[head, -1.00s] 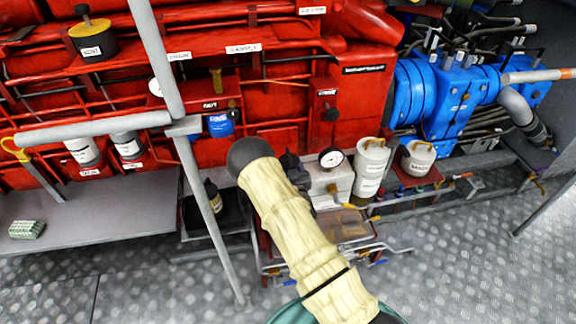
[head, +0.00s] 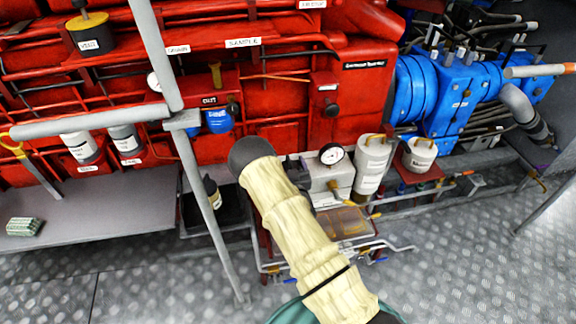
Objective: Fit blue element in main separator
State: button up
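A small blue canister (head: 218,122) sits against the red engine, just right of the grey post. I cannot read its marking or confirm that it is the blue element. Two white canisters with yellow handles, one tall (head: 371,165) and one short (head: 420,154), stand right of the gauge. I cannot tell whether either is the main separator. My cream-sleeved arm rises from the bottom centre to a dark rounded joint. A dark part (head: 298,172) shows behind its right side and may be my gripper. Its fingers and anything in them are hidden.
A grey post and rail (head: 95,125) cross in front of the red engine (head: 265,105). A dial gauge (head: 332,154) on a white block stands right of my arm, above a low pipe frame (head: 385,246). A grey shelf (head: 110,205) lies left. The floor at lower right is clear.

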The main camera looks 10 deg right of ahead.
jog(key=shift+o, duration=0.2)
jog(key=shift+s, duration=0.1)
jog(key=s+b, duration=0.2)
jog(key=s, duration=1.5)
jog(key=shift+s+b, duration=0.15)
jog(key=shift+b, duration=0.15)
dwell(0.5)
